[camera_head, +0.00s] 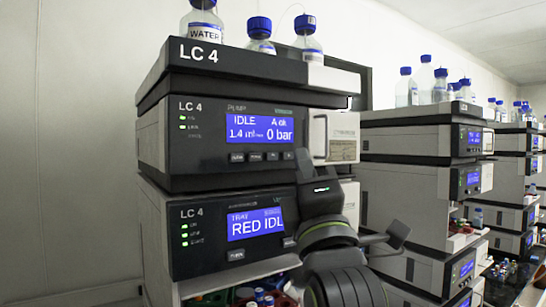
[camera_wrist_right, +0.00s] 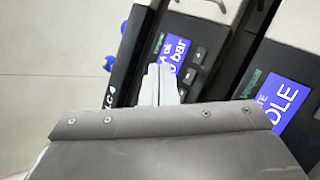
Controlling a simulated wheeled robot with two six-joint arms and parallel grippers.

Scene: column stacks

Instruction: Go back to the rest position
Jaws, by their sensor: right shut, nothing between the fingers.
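My right arm (camera_head: 345,280) rises from the bottom of the head view in front of the near LC 4 stack (camera_head: 220,180). My left gripper is not in view.
Blue-capped bottles (camera_head: 260,35) stand on top of the near stack. Colourful small items (camera_head: 265,297) sit low in its opening, partly behind my arm. More instrument stacks (camera_head: 410,140) line the right. A bare wall (camera_head: 80,150) lies to the left.

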